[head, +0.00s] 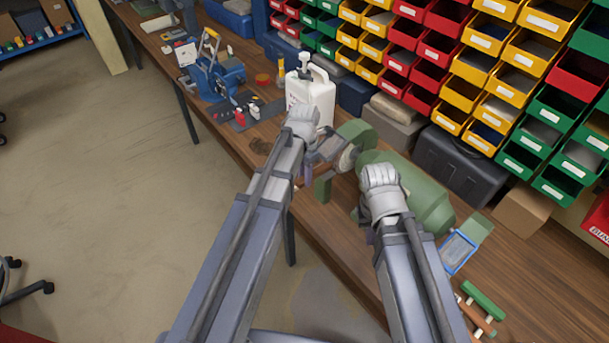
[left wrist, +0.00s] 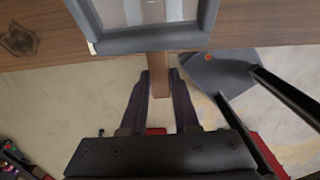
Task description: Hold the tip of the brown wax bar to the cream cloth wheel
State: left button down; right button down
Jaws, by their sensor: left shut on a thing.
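A green bench machine (head: 420,195) stands on the wooden bench, with a pale cream wheel (head: 347,158) at its left end. My left gripper (left wrist: 159,100) is shut on the brown wax bar (left wrist: 160,78), which sticks out beyond the dark fingers. The bar's far end passes under a grey-framed clear shield (left wrist: 143,40), so its tip is hidden. Whether the tip touches the wheel cannot be told. In the head view my left wrist largely hides the gripper beside the wheel. My right arm reaches over the machine; its gripper (head: 370,236) is mostly hidden and its opening cannot be told.
A white jug (head: 310,92) stands just behind my left wrist. Blue tools (head: 215,78) lie farther left. Coloured bins (head: 450,50) line the back. A blue-framed shield (head: 459,252) and green-handled pieces (head: 483,301) are at the right.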

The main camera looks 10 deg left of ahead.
pick_arm(q)
jog(key=s+a, duration=0.5)
jog(key=s, duration=0.2)
jog(key=shift+a+r, duration=0.25)
jog(key=shift+r, duration=0.05)
jog(key=shift+p, duration=0.35)
notch_tip(320, 180, up, 5)
jog(key=p, duration=0.5)
dwell(0.6)
